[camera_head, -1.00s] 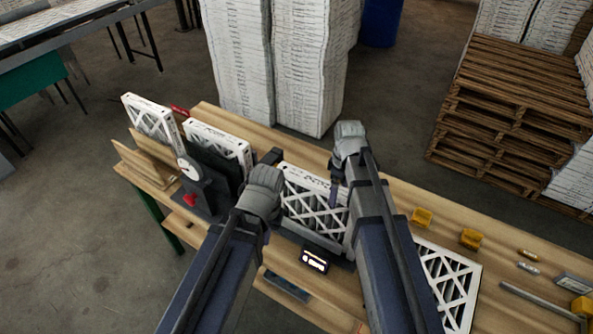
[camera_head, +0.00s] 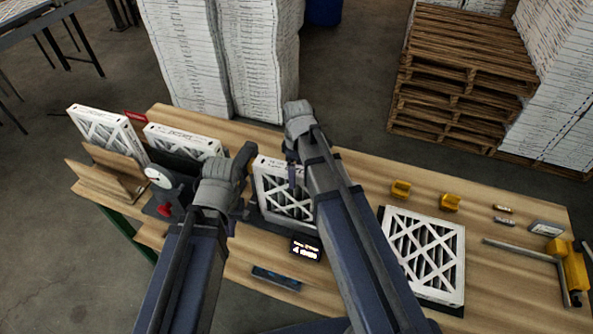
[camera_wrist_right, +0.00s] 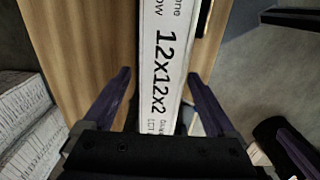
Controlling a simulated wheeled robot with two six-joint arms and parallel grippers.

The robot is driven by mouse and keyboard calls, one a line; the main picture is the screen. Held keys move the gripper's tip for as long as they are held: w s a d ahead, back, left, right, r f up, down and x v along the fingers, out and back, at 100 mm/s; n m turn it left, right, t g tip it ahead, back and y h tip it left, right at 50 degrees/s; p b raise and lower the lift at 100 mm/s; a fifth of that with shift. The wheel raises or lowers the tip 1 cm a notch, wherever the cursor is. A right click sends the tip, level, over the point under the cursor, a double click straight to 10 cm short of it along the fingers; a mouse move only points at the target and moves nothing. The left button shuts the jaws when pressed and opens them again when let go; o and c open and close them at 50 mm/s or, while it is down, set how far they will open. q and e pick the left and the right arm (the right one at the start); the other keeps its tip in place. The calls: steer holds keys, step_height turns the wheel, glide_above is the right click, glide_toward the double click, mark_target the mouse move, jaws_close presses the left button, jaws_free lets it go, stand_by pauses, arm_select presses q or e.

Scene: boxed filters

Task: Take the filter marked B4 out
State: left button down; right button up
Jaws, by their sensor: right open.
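A white-framed filter (camera_head: 286,205) stands upright in a dark holder mid-table, its face a white lattice over dark pleats. My right gripper (camera_head: 292,172) is at its top edge, open. In the right wrist view the fingers (camera_wrist_right: 158,88) are apart on either side of the filter's white edge (camera_wrist_right: 165,45), which reads "12x12x2"; contact cannot be told. My left gripper (camera_head: 246,160) is at the filter's left side; its jaws are not clear. Other filters stand at far left (camera_head: 103,128) and behind the gauge (camera_head: 190,140); one lies flat at right (camera_head: 425,250). No B4 mark is readable.
A round gauge (camera_head: 158,176) with a red part stands left of my left gripper. A small lit display (camera_head: 306,249) is in front of the middle filter. Yellow blocks (camera_head: 401,189) and a metal bar (camera_head: 520,249) lie at right. Stacked pallets stand behind the table.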

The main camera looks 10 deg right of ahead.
mark_target(297, 185)
step_height(297, 185, down, 7)
steer(key=b, duration=0.6)
steer(key=shift+r, duration=0.1)
steer(key=shift+c, duration=0.2)
jaws_close()
steer(key=shift+w+a+r, duration=0.15)
steer(key=shift+a, duration=0.05)
stand_by(0.4)
stand_by(0.4)
